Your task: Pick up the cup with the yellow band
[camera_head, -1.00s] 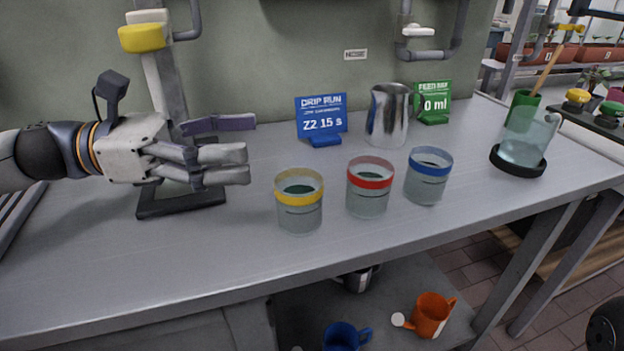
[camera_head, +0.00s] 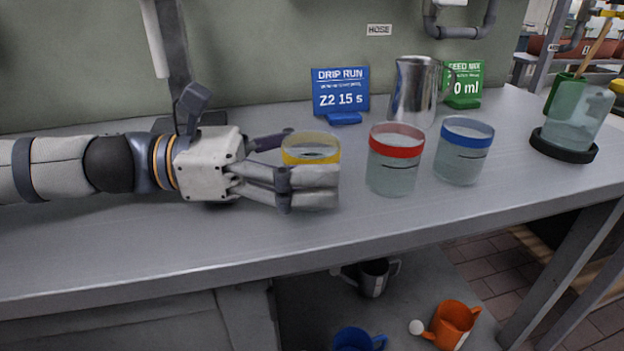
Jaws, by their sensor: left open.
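The cup with the yellow band (camera_head: 311,144) stands upright on the grey bench, a clear cup with a yellow rim. My left gripper (camera_head: 305,168) reaches in from the left and is open around it. Some fingers pass in front of the cup and hide most of its lower body; another finger is behind its left side. I cannot tell whether the fingers touch it. The cup with the red band (camera_head: 396,168) and the cup with the blue band (camera_head: 464,158) stand to its right. My right gripper is not in view.
A metal pitcher (camera_head: 413,92), a blue sign (camera_head: 340,92) and a green sign (camera_head: 464,82) stand behind the cups. A glass jar on a black base (camera_head: 563,147) is at the right. The bench front (camera_head: 150,238) is clear. Blue and orange cans sit on the lower shelf.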

